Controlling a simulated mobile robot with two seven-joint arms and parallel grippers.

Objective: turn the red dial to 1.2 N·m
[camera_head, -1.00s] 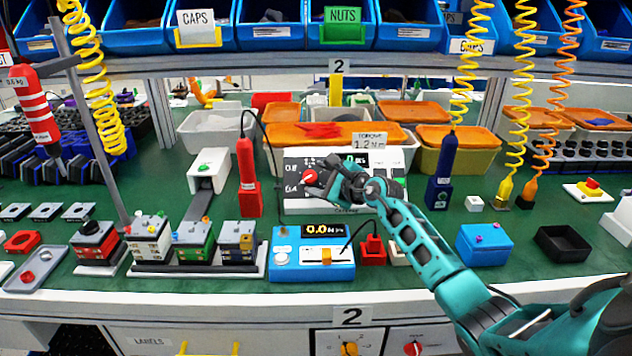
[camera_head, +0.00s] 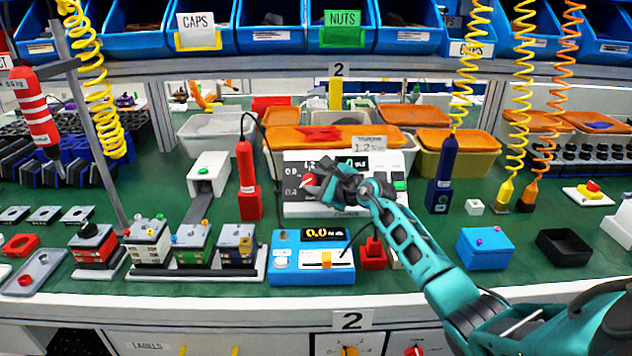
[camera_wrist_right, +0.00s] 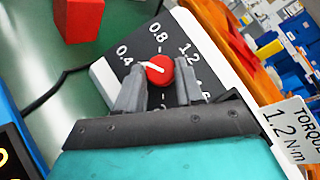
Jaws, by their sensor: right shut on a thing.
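The red dial (camera_head: 308,181) is on the dark face at the left of a white box (camera_head: 328,211) standing on the green bench. In the right wrist view the dial (camera_wrist_right: 158,68) lies between the two grey fingertips of my right gripper (camera_wrist_right: 158,82). The gripper (camera_head: 316,182) is shut on it. The dial's white mark points to the left in the wrist view, toward the 0.4 label. The 0.8 and 1.2 labels show beyond the dial; lower labels are partly hidden by a finger. A torque card (camera_wrist_right: 286,125) reads 1.2 N·m. My left gripper is out of view.
A blue meter (camera_head: 311,262) reading 0.0 stands in front of the box. A red tool (camera_head: 247,180) stands to its left, with a black cable arching behind. Orange-lidded bins (camera_head: 455,140) stand behind. Green bench to the right of the arm is partly clear.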

